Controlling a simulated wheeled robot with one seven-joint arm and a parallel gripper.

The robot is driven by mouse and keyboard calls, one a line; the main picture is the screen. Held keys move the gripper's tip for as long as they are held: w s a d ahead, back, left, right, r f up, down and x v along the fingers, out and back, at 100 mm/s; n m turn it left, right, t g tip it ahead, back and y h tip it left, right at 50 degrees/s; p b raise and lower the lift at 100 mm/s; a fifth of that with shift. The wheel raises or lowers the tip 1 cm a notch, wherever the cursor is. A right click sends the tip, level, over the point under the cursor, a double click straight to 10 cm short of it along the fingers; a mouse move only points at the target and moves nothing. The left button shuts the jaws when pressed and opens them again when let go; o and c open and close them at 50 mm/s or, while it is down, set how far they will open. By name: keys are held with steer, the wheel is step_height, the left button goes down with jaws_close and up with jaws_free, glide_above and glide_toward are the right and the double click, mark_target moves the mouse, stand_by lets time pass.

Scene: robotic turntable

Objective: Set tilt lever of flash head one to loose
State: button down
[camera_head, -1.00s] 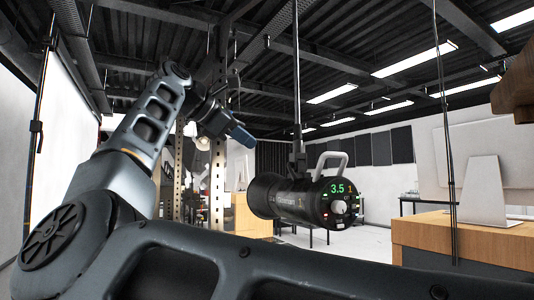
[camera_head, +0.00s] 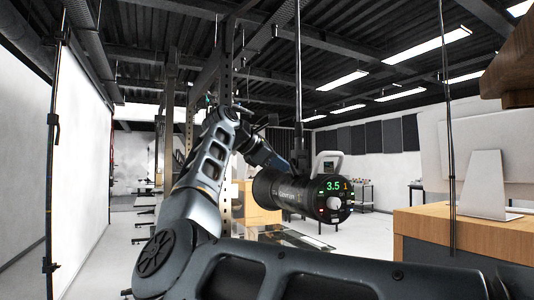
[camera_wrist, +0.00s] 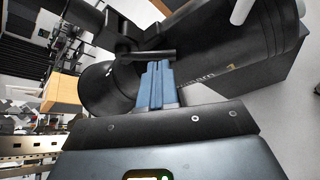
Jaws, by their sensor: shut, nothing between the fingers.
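Flash head one (camera_head: 290,193) is a black cylinder with a green "3.5" and an orange "1" on its end panel. It hangs from a vertical pole by a dark bracket and has a pale handle on top. In the wrist view the flash head (camera_wrist: 215,50) fills the upper right. A black tilt lever (camera_wrist: 148,56) sticks out sideways from the bracket (camera_wrist: 118,28). My gripper (camera_wrist: 157,66) is shut and empty, its blue fingertips close by the lever; I cannot tell if they touch. In the head view my gripper (camera_head: 280,163) is beside the bracket, partly hidden.
A wooden desk (camera_head: 470,232) with a white monitor (camera_head: 485,187) stands at the right. The hanging pole (camera_head: 298,70) rises above the flash head. A white backdrop (camera_head: 85,145) stands at the left. Open floor lies behind the flash head.

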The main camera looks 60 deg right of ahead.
mark_target(293, 169)
steer(key=shift+x, duration=1.1)
steer(key=shift+d+f+h+b, duration=0.3)
steer(key=shift+d+f+b, duration=0.05)
steer(key=shift+d+b, duration=0.1)
steer(key=shift+s, duration=0.1)
steer(key=shift+r, duration=0.1)
